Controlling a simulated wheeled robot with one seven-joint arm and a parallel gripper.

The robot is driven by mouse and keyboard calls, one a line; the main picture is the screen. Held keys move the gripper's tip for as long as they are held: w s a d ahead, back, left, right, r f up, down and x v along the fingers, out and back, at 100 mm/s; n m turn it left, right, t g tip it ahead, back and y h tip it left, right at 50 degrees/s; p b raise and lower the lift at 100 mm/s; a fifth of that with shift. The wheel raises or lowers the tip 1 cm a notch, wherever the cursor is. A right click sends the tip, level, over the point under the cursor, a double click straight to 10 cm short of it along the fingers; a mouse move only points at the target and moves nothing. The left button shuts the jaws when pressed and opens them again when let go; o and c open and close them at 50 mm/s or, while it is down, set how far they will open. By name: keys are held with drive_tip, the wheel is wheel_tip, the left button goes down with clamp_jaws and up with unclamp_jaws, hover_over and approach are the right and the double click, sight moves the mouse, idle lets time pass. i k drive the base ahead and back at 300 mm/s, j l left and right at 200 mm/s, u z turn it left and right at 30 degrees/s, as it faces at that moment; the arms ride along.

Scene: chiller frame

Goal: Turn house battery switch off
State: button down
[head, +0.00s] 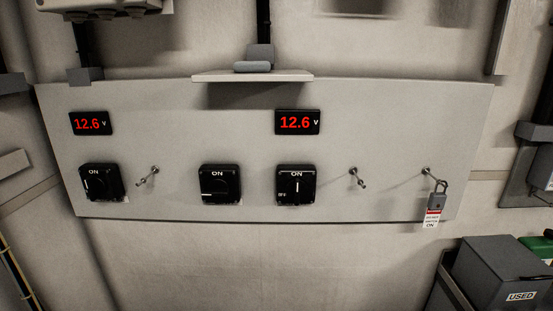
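Three black rotary switches marked ON at the top sit in a row on a pale panel (390,120). They are the left switch (101,182), the middle switch (220,184) and the right switch (296,185). The right switch's white mark stands upright, pointing toward ON. The middle switch's mark lies sideways, to the left. The left switch's mark looks near upright at its left side, and I cannot tell its setting. The name labels are too small to read, so I cannot tell which is the house battery switch. My gripper is not in view.
Red displays read 12.6 V above the left switch (90,123) and the right switch (298,122). Thin pegs (147,175) stick out of the panel. A grey padlock with a tag (436,202) hangs at right. A small shelf (252,76) juts out above. A grey box marked USED (497,272) stands lower right.

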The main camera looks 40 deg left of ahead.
sight(96, 185)
drive_tip(key=u, duration=2.35)
drive_tip(key=i+j, duration=0.15)
drive_tip(key=j, duration=0.2)
drive_tip(key=i+j, duration=0.15)
drive_tip(key=j, duration=0.25)
drive_tip(key=i+j, duration=0.15)
drive_tip(key=j, duration=0.2)
drive_tip(key=i+j+z, duration=0.1)
drive_tip(key=j, duration=0.3)
